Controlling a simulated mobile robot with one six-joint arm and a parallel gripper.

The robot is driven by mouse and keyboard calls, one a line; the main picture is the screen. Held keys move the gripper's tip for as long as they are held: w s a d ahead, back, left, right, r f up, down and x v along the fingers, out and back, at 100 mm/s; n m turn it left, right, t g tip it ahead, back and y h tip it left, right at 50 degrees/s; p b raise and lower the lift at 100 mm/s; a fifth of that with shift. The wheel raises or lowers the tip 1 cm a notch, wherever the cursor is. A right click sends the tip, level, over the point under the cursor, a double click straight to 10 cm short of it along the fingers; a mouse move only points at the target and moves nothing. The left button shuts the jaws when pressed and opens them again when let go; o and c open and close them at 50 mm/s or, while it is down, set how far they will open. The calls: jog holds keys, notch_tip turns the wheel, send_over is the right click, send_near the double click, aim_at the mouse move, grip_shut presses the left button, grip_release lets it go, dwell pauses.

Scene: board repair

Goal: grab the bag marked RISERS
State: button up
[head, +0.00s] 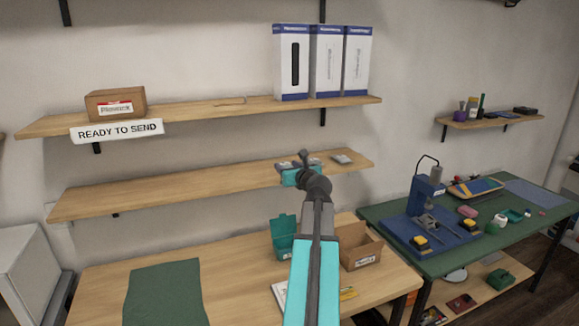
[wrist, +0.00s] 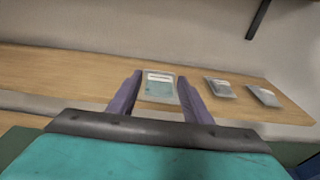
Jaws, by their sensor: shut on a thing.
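My gripper (wrist: 160,78) is at the lower wall shelf (head: 150,188), its two purple fingers shut on a small flat bag (wrist: 158,87). The bag has a white label over a teal part. Its label is too small to read, so I cannot tell whether it says RISERS. Two more silvery bags, a middle one (wrist: 219,88) and a right one (wrist: 264,96), lie on the shelf to the right of my fingers. In the head view my gripper (head: 303,162) partly hides the bags, and the rightmost bag (head: 342,158) shows clear.
The upper shelf (head: 200,115) above holds three white boxes (head: 327,62) and a brown carton (head: 115,104). Below my arm are a teal box (head: 283,238) and an open cardboard box (head: 362,250) on the bench. The lower shelf's left part is bare.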

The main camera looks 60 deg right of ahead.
jog(key=shift+s+a+r+b, duration=0.1)
jog(key=shift+s+a, duration=0.25)
jog(key=shift+a, duration=0.3)
jog(key=shift+s+a+r+b, duration=0.15)
jog(key=shift+s+a, duration=0.25)
jog(key=shift+a, duration=0.25)
jog(key=shift+s+a+b, duration=0.1)
jog(key=shift+s+a, duration=0.25)
jog(key=shift+a, duration=0.3)
